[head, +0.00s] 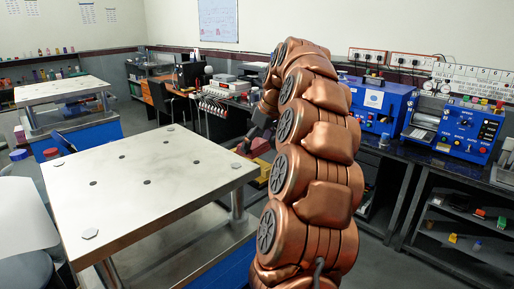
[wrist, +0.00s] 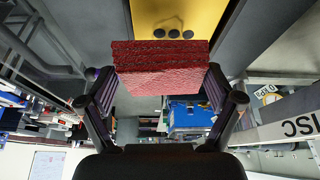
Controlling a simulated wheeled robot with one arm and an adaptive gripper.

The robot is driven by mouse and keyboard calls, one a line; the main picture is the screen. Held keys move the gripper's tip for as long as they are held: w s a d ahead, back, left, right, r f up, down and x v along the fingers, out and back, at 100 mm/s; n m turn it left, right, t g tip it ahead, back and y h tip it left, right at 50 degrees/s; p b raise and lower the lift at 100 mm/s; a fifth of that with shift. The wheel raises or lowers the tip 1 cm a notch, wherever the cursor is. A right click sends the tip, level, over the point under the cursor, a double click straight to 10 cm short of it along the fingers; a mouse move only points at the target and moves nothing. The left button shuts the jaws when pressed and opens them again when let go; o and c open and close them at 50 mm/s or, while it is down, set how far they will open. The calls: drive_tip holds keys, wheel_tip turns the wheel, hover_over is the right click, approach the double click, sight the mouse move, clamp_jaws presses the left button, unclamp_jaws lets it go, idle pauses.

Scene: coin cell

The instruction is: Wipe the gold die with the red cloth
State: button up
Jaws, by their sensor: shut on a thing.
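My gripper (wrist: 160,80) is shut on the red cloth (wrist: 160,55), a thick, rough-textured folded block between its two fingers in the wrist view. In the head view the cloth (head: 259,147) is a small red patch left of my copper arm, which hides most of my gripper. A yellow-gold surface with dark round spots, which looks like the gold die (wrist: 178,16), lies beyond the cloth at the top of the wrist view and is cut off by the frame. A yellow patch (head: 262,178) shows below the cloth in the head view. I cannot tell whether cloth and die touch.
A pale metal-topped table (head: 150,190) with round dark holes stands left of my arm, its top mostly bare. A second such table (head: 62,90) is farther back left. A dark bench with blue machines (head: 378,105) runs along the right. A white chair (head: 25,215) is at lower left.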

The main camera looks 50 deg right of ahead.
sight(257, 144)
drive_tip(key=shift+r+p, duration=0.3)
drive_tip(key=shift+r, duration=0.7)
drive_tip(key=shift+r+p, duration=0.8)
drive_tip(key=shift+r, duration=0.7)
